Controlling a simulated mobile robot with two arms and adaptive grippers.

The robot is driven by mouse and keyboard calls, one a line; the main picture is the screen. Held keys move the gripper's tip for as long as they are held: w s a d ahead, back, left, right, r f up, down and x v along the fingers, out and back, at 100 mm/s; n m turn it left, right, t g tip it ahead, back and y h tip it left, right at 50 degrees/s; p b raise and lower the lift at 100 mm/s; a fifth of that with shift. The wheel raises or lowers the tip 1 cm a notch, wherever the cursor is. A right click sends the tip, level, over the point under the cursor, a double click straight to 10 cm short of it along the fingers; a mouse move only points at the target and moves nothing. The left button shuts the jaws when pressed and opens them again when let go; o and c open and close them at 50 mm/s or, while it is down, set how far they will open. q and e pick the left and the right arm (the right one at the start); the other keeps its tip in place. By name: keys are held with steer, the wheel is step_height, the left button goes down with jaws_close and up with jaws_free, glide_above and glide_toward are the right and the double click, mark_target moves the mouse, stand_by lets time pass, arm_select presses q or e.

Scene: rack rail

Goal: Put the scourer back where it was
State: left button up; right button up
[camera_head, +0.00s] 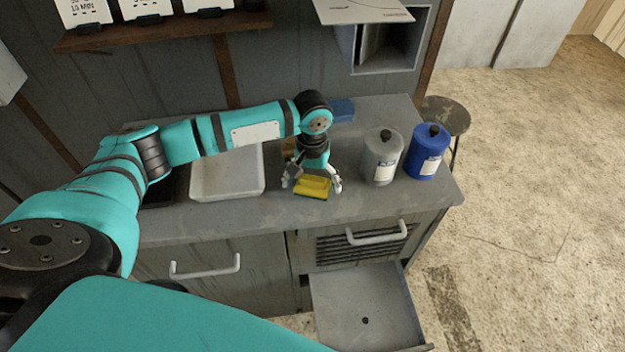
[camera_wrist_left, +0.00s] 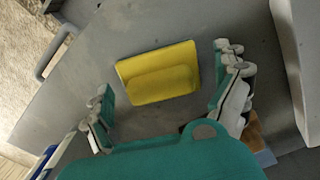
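The yellow scourer (camera_head: 312,187) lies on the grey counter top, near its front edge. In the left wrist view the scourer (camera_wrist_left: 158,73) is a yellow rectangle with a raised yellow block along one side. My left gripper (camera_head: 312,184) reaches down over it from behind, its fingers spread to either side. In the left wrist view my left gripper (camera_wrist_left: 170,95) is open and empty, with gaps between the fingers and the scourer. My right gripper is in neither view.
A grey canister (camera_head: 381,160) and a blue canister (camera_head: 427,155) stand to the right. A blue object (camera_head: 342,110) lies behind my wrist. Below, an open empty drawer (camera_head: 365,305) sticks out.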

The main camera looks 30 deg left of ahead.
mark_target(312, 179)
arm_select(q)
steer(key=shift+r, duration=0.1)
step_height(312, 179, up, 12)
steer(key=b, duration=0.2)
stand_by(0.4)
stand_by(0.4)
